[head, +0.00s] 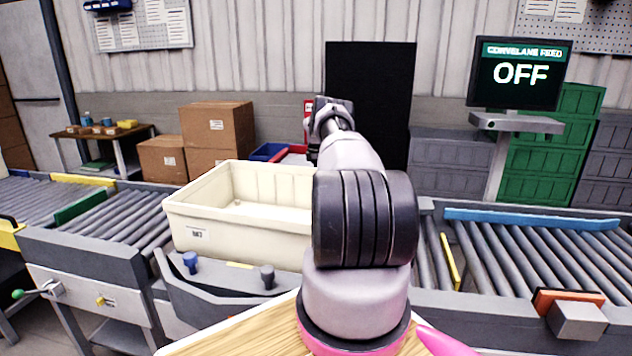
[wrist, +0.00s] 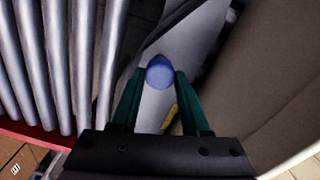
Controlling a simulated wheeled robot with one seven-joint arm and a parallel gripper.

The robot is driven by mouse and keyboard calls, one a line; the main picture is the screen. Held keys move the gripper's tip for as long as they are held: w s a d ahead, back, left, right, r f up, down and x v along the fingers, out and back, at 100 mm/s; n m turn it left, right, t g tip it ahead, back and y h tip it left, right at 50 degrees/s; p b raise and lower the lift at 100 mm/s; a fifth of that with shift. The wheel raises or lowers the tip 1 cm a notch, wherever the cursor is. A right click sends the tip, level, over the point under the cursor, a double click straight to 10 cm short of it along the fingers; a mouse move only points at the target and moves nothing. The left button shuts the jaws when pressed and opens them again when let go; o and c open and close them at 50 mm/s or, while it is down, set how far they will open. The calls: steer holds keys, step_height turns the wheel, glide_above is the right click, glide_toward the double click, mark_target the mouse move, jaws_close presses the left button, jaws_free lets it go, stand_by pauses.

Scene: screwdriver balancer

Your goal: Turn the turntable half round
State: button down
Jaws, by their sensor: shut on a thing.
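The turntable (head: 225,299) is a grey deck between the roller conveyors, with a cream bin (head: 195,229) on it. A blue peg (head: 190,262) and a dark peg (head: 267,277) stand upright on its near edge. In the wrist view, my gripper (wrist: 160,80) has its green fingers on either side of a blue peg (wrist: 160,71), shut on it. A grey surface with a yellow mark lies below, and the bin wall (wrist: 250,95) is to the right. In the head view my arm reaches past the bin's right side and hides the fingers.
Roller conveyors run left (head: 115,220) and right (head: 510,255), the right one with a blue rail (head: 530,219). A monitor (head: 520,75) reads OFF. Cardboard boxes (head: 217,132) and green crates (head: 550,140) stand behind. In the wrist view, rollers (wrist: 60,60) lie left of my gripper.

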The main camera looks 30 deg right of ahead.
steer(key=shift+w, duration=0.3)
steer(key=shift+a, duration=0.1)
steer(key=shift+c, duration=1.9)
jaws_free()
step_height(320, 180, up, 11)
